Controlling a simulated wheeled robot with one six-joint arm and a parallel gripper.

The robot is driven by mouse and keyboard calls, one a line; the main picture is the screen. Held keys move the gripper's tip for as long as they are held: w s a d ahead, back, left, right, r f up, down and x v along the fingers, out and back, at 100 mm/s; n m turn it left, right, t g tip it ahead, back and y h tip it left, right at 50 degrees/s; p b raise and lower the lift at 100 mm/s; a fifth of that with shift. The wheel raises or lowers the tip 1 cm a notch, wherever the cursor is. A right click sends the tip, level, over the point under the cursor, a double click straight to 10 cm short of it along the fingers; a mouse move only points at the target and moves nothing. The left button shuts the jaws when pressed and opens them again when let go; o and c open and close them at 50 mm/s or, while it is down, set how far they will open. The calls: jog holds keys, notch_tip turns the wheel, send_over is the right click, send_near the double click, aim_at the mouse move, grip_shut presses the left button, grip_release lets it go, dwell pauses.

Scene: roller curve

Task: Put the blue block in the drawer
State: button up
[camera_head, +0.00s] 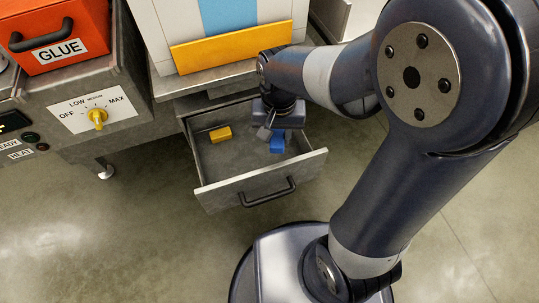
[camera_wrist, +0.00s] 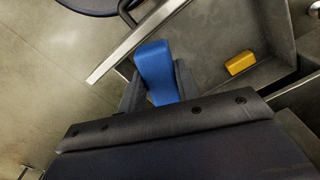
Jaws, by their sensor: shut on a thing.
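The blue block (camera_head: 277,141) is held by my gripper (camera_head: 268,132) over the right part of the open drawer (camera_head: 245,184). In the wrist view the blue block (camera_wrist: 155,68) sits between the two dark fingers of my gripper (camera_wrist: 158,88), which are shut on it. The drawer front (camera_wrist: 133,42) runs just past the block there. The block appears inside the drawer's outline; its exact height above the drawer floor I cannot tell. My gripper and wrist hide the drawer's back right corner in the head view.
A yellow block (camera_head: 220,134) lies in the drawer's left part; it also shows in the wrist view (camera_wrist: 240,62). A cabinet with a yellow strip (camera_head: 231,47) stands above the drawer. A heater panel with a knob (camera_head: 97,117) and a red GLUE box (camera_head: 55,35) are at left.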

jog(key=w+a, duration=0.1)
jog(key=w, duration=0.4)
jog(key=b, duration=0.4)
send_over(270, 162)
notch_tip(270, 162, down, 13)
jog(key=shift+w+f, duration=0.1)
jog(key=shift+f+b, duration=0.5)
jog(key=shift+f, duration=1.9)
jog(key=shift+f, duration=0.2)
jog(key=o, duration=1)
notch_tip(270, 162, up, 12)
jog(key=p, duration=0.3)
jog(key=shift+r, duration=0.25)
